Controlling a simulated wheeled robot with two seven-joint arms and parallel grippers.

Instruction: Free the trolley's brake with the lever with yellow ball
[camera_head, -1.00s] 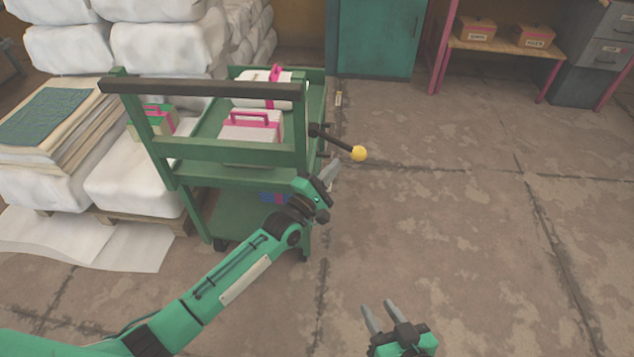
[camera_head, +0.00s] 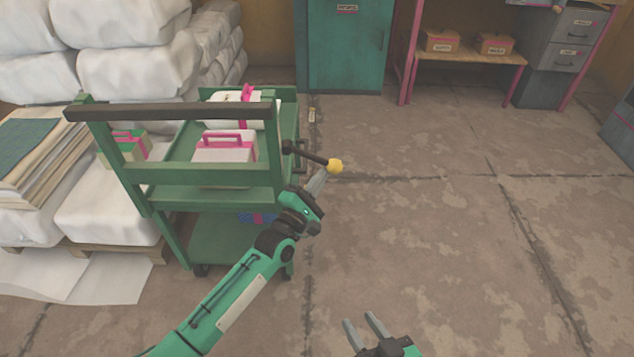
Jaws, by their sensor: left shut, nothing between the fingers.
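The green trolley (camera_head: 165,172) stands at the left with a dark push bar along its near top. The lever (camera_head: 311,157) sticks out from its right side, pointing right and slightly down, and ends in a yellow ball (camera_head: 335,166). My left gripper (camera_head: 319,180) is shut and empty, its fingertips just below and left of the ball. I cannot tell whether they touch it. My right gripper (camera_head: 362,328) is open and empty, low over the floor at the bottom of the view.
White-and-pink cases (camera_head: 225,150) lie on the trolley's top shelf. Wrapped white bales (camera_head: 110,215) and stacked sheets (camera_head: 45,150) crowd its left. A teal cabinet (camera_head: 345,50) and a bench with boxes (camera_head: 470,55) stand behind. The floor (camera_head: 430,210) to the right is clear.

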